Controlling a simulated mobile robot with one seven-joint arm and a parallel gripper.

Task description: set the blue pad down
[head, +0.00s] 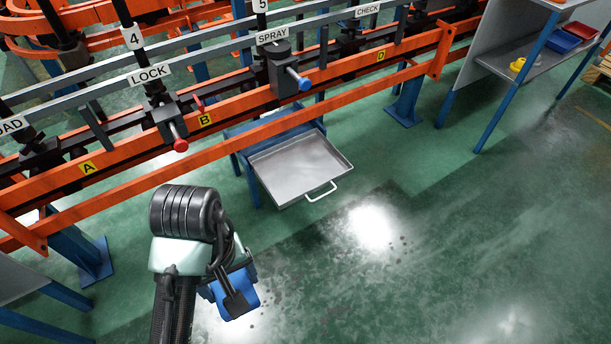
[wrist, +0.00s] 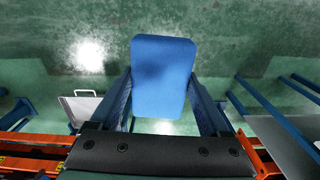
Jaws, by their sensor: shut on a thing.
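The blue pad (wrist: 162,75) is a rounded block that shows in the middle of the wrist view. My gripper (wrist: 160,103) is shut on it, with one dark blue finger on each side. In the head view my gripper (head: 232,288) is at the lower middle, in front of the orange rails. The pad is mostly hidden there by the gripper and wrist. The wrist view shows green floor behind the pad, and it appears held in the air.
Orange rails (head: 330,112) with LOCK and SPRAY stations cross the head view. A grey metal tray (head: 300,168) with a white handle sits below SPRAY. A grey shelf unit (head: 525,60) holds a blue bin (head: 558,40) at the upper right. Green floor (head: 450,240) at right is clear.

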